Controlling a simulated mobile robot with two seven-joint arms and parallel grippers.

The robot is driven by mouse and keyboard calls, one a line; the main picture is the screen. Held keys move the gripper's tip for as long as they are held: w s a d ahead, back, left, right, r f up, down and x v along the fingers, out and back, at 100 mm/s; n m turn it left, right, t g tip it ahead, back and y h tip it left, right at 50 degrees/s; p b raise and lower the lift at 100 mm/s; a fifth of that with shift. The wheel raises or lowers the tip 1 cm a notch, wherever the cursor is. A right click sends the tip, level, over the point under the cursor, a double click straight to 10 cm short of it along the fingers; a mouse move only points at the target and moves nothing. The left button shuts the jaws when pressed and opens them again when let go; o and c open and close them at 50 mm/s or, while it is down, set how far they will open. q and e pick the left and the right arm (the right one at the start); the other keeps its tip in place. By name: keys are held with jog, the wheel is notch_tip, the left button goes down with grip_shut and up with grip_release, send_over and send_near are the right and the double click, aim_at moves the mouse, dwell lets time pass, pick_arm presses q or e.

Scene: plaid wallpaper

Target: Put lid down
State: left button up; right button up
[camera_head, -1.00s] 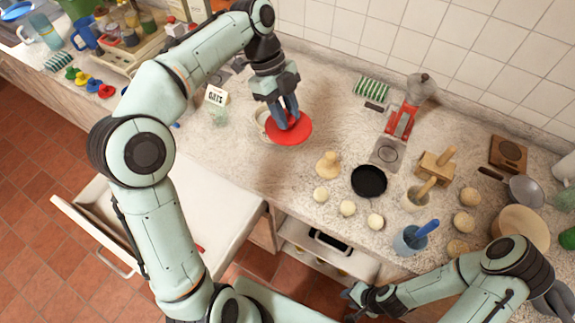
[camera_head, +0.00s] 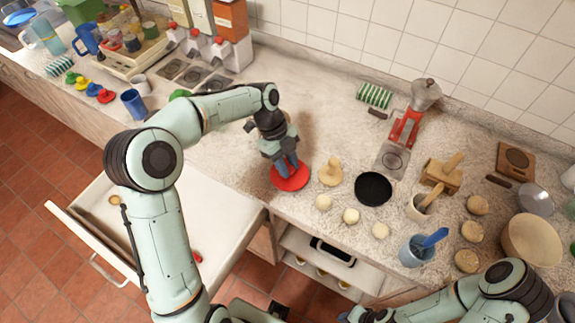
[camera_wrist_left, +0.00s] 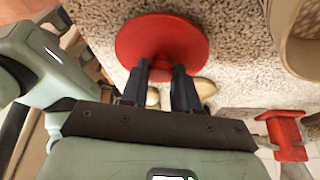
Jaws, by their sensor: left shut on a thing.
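The round red lid (camera_head: 292,180) is by the counter's front edge, left of the wooden knob-topped piece. My left gripper (camera_head: 288,164) points down and is shut on the lid's handle. The left wrist view shows the lid (camera_wrist_left: 162,36) just beyond the fingers (camera_wrist_left: 161,72). I cannot tell whether the lid touches the counter or hangs just above it. A beige open container (camera_wrist_left: 290,38) shows at the upper right of the left wrist view. My right gripper (camera_head: 352,314) is at the bottom edge of the head view, partly cut off; its jaws are unclear.
The knob-topped piece (camera_head: 331,172), a black round dish (camera_head: 373,189) and several pale round pieces (camera_head: 351,216) lie right of the lid. An open drawer (camera_head: 97,247) juts out at lower left. Behind my left gripper, the counter (camera_head: 325,110) has clear room.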

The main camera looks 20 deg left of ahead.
pick_arm(q)
jog(key=shift+f, duration=0.35)
jog(key=shift+f, duration=0.1)
pick_arm(e)
jog(key=shift+f, duration=0.1)
pick_arm(q)
jog(key=o, duration=1)
pick_arm(e)
jog(key=shift+s, duration=0.1)
pick_arm(q)
jog(key=shift+r, duration=0.2)
jog(key=p+v, duration=0.2)
jog(key=v, duration=0.9)
jog(key=shift+a+r, duration=0.15)
jog(key=shift+r, duration=0.25)
pick_arm(e)
jog(key=w+r, duration=0.2)
jog(key=shift+w+r, duration=0.1)
jog(key=shift+r, duration=0.2)
